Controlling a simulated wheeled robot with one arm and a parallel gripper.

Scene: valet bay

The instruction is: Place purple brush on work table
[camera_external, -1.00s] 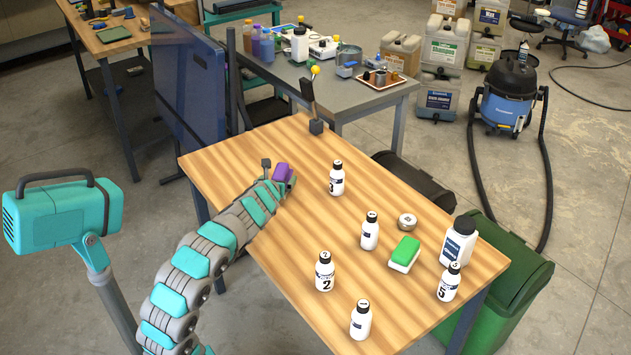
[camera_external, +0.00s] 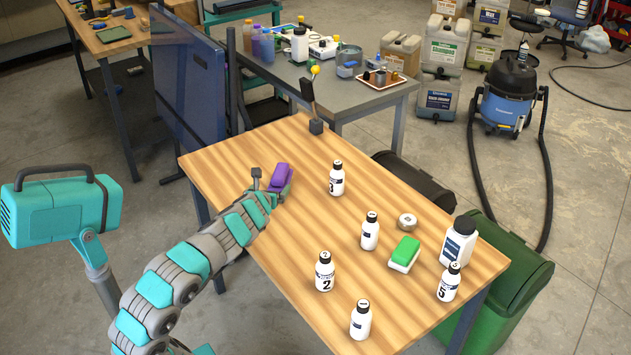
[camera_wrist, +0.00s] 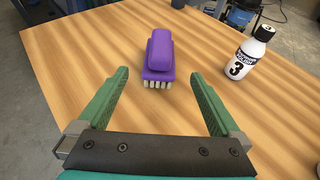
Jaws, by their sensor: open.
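The purple brush (camera_wrist: 158,57) rests on the wooden work table (camera_wrist: 83,38), bristles down, seen end-on in the wrist view. In the external view the brush (camera_external: 279,177) is near the table's left part, partly behind my gripper (camera_external: 273,183). In the wrist view my gripper (camera_wrist: 159,82) is open, its two green fingers spread wide to either side. The brush lies just beyond the fingertips, about centred between them, and nothing is held. Its far end is hidden by its own body.
A white bottle marked 3 (camera_wrist: 247,53) stands right of the brush. Several more bottles, a green-and-white sponge block (camera_external: 404,254) and a round tin (camera_external: 407,221) occupy the table's right half. A phone-like stand (camera_external: 312,106) is at the back corner. The left front tabletop is clear.

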